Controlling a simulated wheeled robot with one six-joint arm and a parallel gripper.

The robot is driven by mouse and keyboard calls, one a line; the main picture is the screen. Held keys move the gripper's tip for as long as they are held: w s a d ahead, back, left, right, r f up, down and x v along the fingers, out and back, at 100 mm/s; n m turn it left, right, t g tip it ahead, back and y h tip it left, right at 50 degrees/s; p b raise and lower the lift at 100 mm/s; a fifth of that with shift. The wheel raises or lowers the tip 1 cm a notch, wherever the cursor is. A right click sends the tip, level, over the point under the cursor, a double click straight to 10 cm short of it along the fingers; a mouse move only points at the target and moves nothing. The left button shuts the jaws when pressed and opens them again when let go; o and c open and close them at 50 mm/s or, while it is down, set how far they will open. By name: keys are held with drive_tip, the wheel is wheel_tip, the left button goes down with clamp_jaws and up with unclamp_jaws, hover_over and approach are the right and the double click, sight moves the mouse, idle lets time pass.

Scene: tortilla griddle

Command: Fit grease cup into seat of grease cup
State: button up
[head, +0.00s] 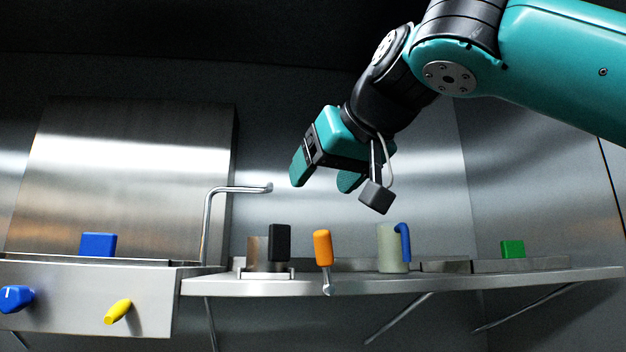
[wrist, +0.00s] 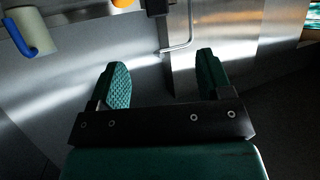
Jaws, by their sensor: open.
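My gripper (head: 324,177) is open and empty, held in the air above the shelf. In the wrist view its two green fingers (wrist: 162,75) stand apart with nothing between them. A pale cup with a blue hooked handle (head: 391,250) stands upright on the shelf, below and right of my gripper; it also shows at the wrist view's upper left (wrist: 30,25). A metal container with a black handle (head: 257,250) stands in a low light frame (head: 265,275) further left. I cannot tell which is the grease cup or which part is its seat.
An orange-handled tool (head: 322,247) is at the shelf's front edge (head: 400,286). A bent metal pipe (head: 208,225) rises at the left. A green block (head: 512,249) is at the right. The griddle housing with blue (head: 15,299) and yellow (head: 118,311) knobs stands left.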

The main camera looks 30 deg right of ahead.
sight(282, 226)
drive_tip(key=p+x, duration=0.1)
drive_tip(key=x, duration=0.4)
drive_tip(key=p+x, duration=0.2)
drive_tip(key=x, duration=0.4)
drive_tip(key=p+x, duration=0.1)
drive_tip(key=x, duration=0.5)
drive_tip(key=shift+w+d+r, duration=0.2)
drive_tip(key=shift+d+r, duration=0.1)
drive_tip(key=shift+r, duration=0.05)
drive_tip(key=c, duration=1)
drive_tip(key=shift+s, duration=0.1)
drive_tip(key=o, duration=1)
